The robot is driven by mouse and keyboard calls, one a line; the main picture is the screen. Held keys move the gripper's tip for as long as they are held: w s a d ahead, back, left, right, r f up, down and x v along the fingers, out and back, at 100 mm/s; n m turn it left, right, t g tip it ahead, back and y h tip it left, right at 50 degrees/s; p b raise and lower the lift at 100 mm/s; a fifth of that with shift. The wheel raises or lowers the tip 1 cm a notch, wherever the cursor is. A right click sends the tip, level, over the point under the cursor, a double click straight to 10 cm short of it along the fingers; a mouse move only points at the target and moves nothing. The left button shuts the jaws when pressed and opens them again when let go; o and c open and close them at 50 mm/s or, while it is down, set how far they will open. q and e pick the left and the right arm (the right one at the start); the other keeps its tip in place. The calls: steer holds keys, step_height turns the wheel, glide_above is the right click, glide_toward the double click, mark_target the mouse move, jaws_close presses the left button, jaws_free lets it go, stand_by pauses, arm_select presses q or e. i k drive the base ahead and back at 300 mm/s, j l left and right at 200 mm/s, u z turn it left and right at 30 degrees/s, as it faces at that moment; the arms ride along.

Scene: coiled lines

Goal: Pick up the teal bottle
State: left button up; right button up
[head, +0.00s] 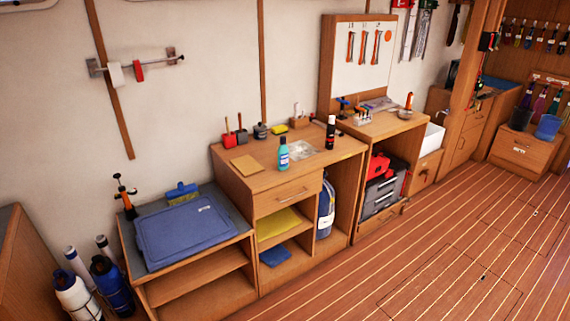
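The teal bottle (283,154) stands upright on the wooden cabinet top (262,186), near its front edge. It has a dark cap and a pale label. Nothing touches it that I can see. Neither of my grippers shows in the head view.
A black bottle (330,132) stands to its right, beyond a pale sheet (302,150). A tan pad (247,165) lies to its left. Red containers (228,139) and a dark jar (260,131) stand behind. The plank floor (440,240) is clear.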

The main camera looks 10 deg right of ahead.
mark_target(283, 151)
steer(key=k+u, duration=0.2)
steer(key=u, duration=0.25)
steer(key=k+j+u, duration=0.1)
steer(key=u, duration=0.35)
steer(key=i+l+u, duration=0.2)
steer(key=l, duration=0.15)
steer(key=l+u, duration=0.25)
steer(key=i+l, duration=0.15)
steer(key=l, duration=0.25)
steer(key=i+l, duration=0.1)
steer(key=l, duration=0.3)
steer(key=i+l, duration=0.15)
steer(key=l, duration=0.25)
steer(key=i+l, duration=0.1)
steer(key=l, duration=0.35)
steer(key=i+l, duration=0.15)
steer(key=l, duration=0.25)
steer(key=i+l, duration=0.1)
steer(key=l, duration=0.3)
steer(key=i+l, duration=0.15)
steer(key=l, duration=0.25)
steer(key=i+l, duration=0.15)
steer(key=l, duration=0.25)
